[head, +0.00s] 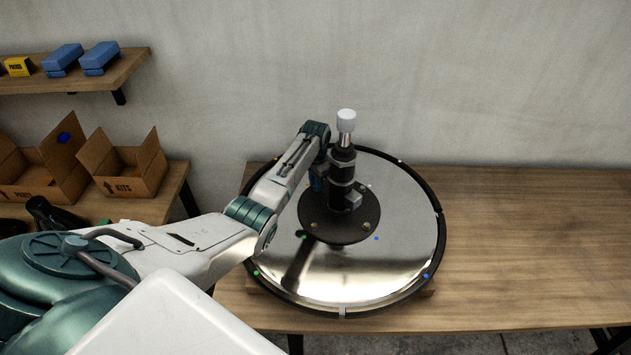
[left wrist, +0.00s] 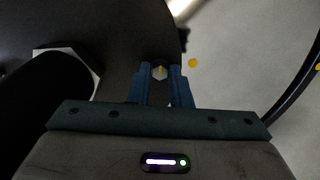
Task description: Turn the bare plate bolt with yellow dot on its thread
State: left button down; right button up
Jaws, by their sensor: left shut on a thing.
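The bolt (left wrist: 160,72) is a small hex head with a yellow mark on top, set in the black round plate (head: 340,232) near its edge. A yellow dot (left wrist: 193,63) lies beside it on the mirror-like base. My left gripper (left wrist: 161,75) points down at the plate, with its two blue fingers shut around the bolt head. In the head view my left gripper (head: 318,181) is partly hidden by its own arm and the column, and the bolt there is hidden. Other bolts (head: 314,225) show on the plate. My right gripper is in neither view.
A black column (head: 342,168) with a white cap (head: 346,120) rises from the plate, close beside my left gripper. The round base has a dark rim (head: 441,225) and sits on a wooden bench (head: 530,250). The bench is clear to the right. Cardboard boxes (head: 130,170) stand at left.

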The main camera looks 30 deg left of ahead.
pick_arm(q)
jog(key=m+p, duration=0.1)
jog(key=m, duration=0.3)
jog(key=shift+r, duration=0.1)
jog(key=shift+m+p, duration=0.35)
jog(key=shift+m, duration=1.65)
jog(key=c, duration=1.3)
grip_release()
jog(key=shift+c, duration=0.2)
notch_tip(320, 180, up, 11)
jog(key=b, duration=0.2)
